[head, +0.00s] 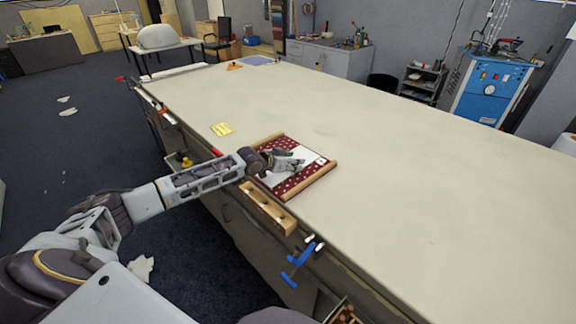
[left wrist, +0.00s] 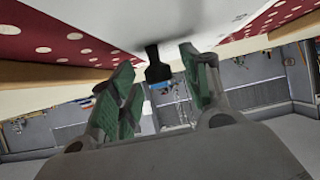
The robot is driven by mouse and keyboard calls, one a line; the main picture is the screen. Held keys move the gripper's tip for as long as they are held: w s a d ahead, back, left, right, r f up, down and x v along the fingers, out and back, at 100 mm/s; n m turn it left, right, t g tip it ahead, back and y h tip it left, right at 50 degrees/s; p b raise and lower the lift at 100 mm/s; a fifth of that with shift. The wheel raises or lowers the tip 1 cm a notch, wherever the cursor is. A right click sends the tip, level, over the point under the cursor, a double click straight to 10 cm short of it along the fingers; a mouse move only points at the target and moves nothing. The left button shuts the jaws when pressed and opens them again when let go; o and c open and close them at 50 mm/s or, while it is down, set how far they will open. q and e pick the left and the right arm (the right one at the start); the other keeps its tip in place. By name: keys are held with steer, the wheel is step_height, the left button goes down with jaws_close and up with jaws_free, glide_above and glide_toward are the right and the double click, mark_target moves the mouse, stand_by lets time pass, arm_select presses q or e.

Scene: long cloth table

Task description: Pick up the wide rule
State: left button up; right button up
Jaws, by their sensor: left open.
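A pale, broad flat piece, which appears to be the wide rule (head: 309,155), lies on a red cloth with white dots (head: 292,187). In the left wrist view the pale piece (left wrist: 150,25) crosses the top, and a dark, handle-like part (left wrist: 156,66) shows between the fingers. I cannot tell whether that part belongs to the rule. My left gripper (head: 297,162) is over the pale piece and hides some of it. In the left wrist view its green-padded fingers (left wrist: 160,80) are apart, with nothing visibly clamped. My right gripper is not in view.
Wooden bars (head: 311,181) edge the dotted cloth. A wooden block (head: 267,207) and a blue clamp (head: 301,262) are at the near table edge. Yellow notes (head: 222,129) lie to the left.

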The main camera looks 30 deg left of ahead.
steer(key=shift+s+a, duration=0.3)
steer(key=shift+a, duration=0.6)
